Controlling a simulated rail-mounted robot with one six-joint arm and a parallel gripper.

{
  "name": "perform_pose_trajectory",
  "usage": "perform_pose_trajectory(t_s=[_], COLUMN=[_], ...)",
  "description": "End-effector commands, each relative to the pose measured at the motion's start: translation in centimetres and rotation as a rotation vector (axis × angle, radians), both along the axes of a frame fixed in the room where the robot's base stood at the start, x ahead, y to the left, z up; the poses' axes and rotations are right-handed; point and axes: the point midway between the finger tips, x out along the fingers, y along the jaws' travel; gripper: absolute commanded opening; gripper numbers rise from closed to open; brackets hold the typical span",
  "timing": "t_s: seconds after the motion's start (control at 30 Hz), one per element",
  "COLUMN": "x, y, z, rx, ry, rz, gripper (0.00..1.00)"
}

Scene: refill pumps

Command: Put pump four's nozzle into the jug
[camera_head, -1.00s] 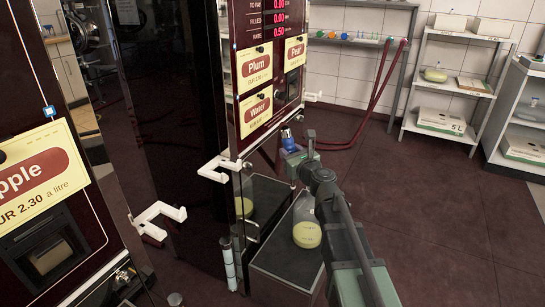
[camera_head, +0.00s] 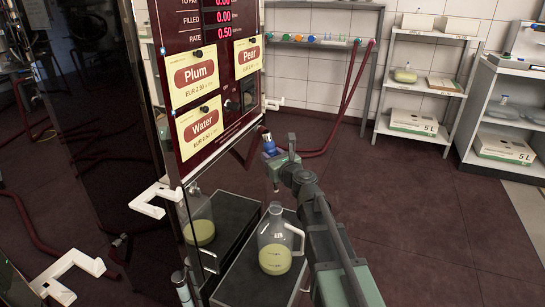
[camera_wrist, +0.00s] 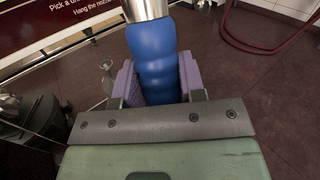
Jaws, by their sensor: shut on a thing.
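My gripper (camera_wrist: 155,85) is shut on the blue grip of a nozzle (camera_wrist: 155,45), with a purple pad on each side. In the head view the blue nozzle (camera_head: 268,143) is in front of the pump panel, at my gripper (camera_head: 272,158). A clear jug (camera_head: 275,240) with pale yellow liquid in its lower part stands on a dark stand (camera_head: 240,283), its handle to the right. The jug is below my gripper, and the nozzle is apart from it. The nozzle's spout tip is hidden in both views.
The pump panel (camera_head: 215,95) has Plum, Pear and Water labels, and its glossy side mirrors the jug. White hooks (camera_head: 155,198) stick out at the left. A rail (camera_head: 320,41) with coloured nozzles and red hoses is behind. Shelves (camera_head: 420,90) stand back right. The right floor is clear.

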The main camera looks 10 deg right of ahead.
Motion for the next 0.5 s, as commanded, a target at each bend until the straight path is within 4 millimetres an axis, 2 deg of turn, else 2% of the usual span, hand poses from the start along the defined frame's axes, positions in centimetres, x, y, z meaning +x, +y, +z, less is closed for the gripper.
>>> perform_pose_trajectory(t_s=[0.3,0.5], x=[0.0,0.0], y=[0.0,0.0], z=[-4.3,-4.9], rx=[0.000,0.000], ry=[0.000,0.000], rz=[0.000,0.000], gripper=[0.09,0.09])
